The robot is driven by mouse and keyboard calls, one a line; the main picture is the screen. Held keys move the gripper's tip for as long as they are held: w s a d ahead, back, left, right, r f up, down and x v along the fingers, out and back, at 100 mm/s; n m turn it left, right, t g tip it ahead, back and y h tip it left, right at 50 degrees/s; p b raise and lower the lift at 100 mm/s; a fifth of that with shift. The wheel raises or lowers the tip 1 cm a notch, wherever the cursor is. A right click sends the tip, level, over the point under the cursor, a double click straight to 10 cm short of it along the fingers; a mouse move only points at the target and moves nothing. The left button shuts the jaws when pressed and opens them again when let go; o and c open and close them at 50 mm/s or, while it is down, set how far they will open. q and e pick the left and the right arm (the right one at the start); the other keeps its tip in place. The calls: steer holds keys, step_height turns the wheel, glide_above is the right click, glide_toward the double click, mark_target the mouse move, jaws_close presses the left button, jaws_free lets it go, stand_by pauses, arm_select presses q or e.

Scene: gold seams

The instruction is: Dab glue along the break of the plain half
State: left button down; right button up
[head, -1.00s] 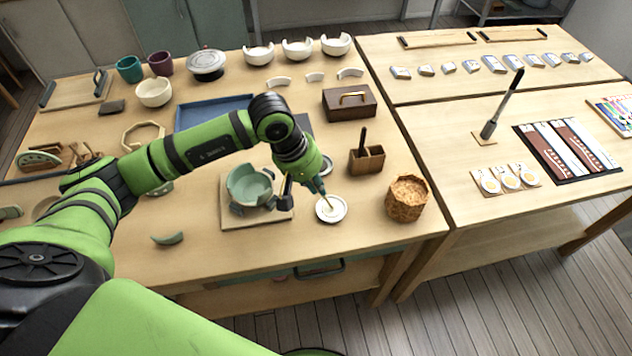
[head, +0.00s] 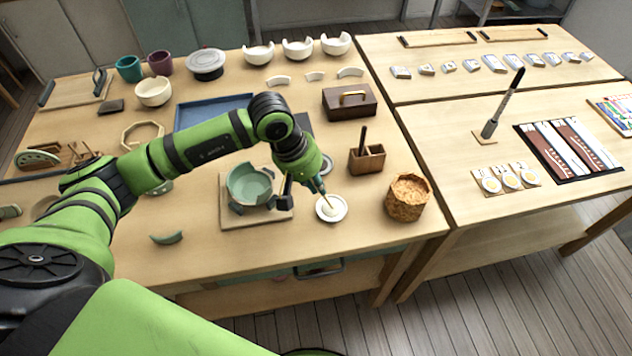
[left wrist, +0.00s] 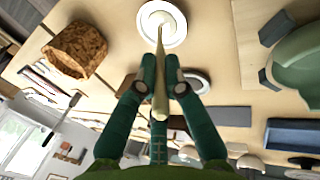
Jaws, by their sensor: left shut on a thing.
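My left gripper (head: 312,182) is shut on a thin pale stick (head: 323,197) that points down. In the left wrist view the stick (left wrist: 160,75) runs between the fingers, and its tip reaches the cream-coloured contents of a small white dish (head: 322,217). A green bowl piece (head: 248,186) sits in a dark-footed holder on a square board (head: 235,221), left of the gripper. A small green shard (head: 167,238) lies on the table at front left. I cannot tell which piece is the plain half. My right gripper is out of view.
A cork-like tub (head: 407,198) stands right of the dish. A wooden holder (head: 367,159), a brown box (head: 349,103) and a blue tray (head: 190,112) are behind. Several white bowls line the back. The front table strip is mostly clear.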

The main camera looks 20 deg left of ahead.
arm_select(q)
steer(key=shift+s+f+b, duration=0.1)
steer(key=shift+f+b, duration=0.05)
steer(key=shift+b, duration=0.2)
stand_by(0.9)
stand_by(0.5)
step_height(320, 180, up, 2)
steer(key=shift+p, duration=0.45)
steer(key=shift+r+p, duration=0.9)
steer(key=shift+r, duration=1.7)
